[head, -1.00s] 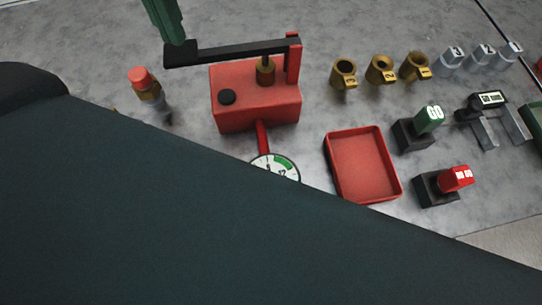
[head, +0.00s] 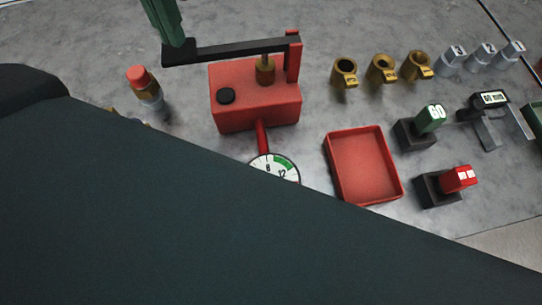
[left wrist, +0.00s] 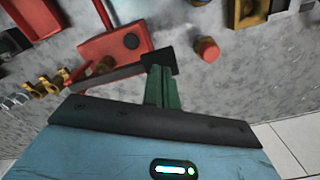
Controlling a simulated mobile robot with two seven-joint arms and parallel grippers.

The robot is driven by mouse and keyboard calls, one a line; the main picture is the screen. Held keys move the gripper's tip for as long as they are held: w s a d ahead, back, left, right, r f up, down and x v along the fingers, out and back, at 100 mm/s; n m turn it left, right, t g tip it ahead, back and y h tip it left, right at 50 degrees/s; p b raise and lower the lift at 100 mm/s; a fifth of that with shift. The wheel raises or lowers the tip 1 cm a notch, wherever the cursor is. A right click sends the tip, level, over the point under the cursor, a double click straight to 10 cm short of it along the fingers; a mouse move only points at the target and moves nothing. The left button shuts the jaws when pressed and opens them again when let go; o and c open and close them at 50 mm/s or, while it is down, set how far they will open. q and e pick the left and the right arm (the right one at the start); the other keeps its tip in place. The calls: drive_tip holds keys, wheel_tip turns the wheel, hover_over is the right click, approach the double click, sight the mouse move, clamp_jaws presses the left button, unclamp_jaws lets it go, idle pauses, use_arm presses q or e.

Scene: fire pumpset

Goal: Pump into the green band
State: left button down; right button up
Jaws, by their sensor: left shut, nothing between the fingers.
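The red pump box (head: 255,98) stands on the grey bench with a black cap on top. Its black lever (head: 235,50) runs left from a red upright post and is about level. My left gripper (head: 176,42) is shut and empty, its green fingers at the block on the lever's free end. In the left wrist view the green fingers (left wrist: 161,96) overlap the black end block (left wrist: 158,60); I cannot tell whether they touch it. The round gauge (head: 274,166) shows a green band at its upper right. My arm covers its lower part, and I cannot make out the needle. My right gripper is not in view.
A red-topped brass fitting (head: 145,88) stands left of the pump. A red tray (head: 362,165), several brass nozzles (head: 382,68), a green-tagged block (head: 430,119) and a red-tagged block (head: 458,179) stand to the right. My dark arm hides the lower left.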

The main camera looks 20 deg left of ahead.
use_arm(q)
drive_tip(key=shift+f+b, duration=0.45)
drive_tip(key=shift+f, duration=0.15)
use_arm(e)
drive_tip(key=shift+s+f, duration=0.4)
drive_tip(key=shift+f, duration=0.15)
use_arm(q)
drive_tip(key=shift+f, duration=0.1)
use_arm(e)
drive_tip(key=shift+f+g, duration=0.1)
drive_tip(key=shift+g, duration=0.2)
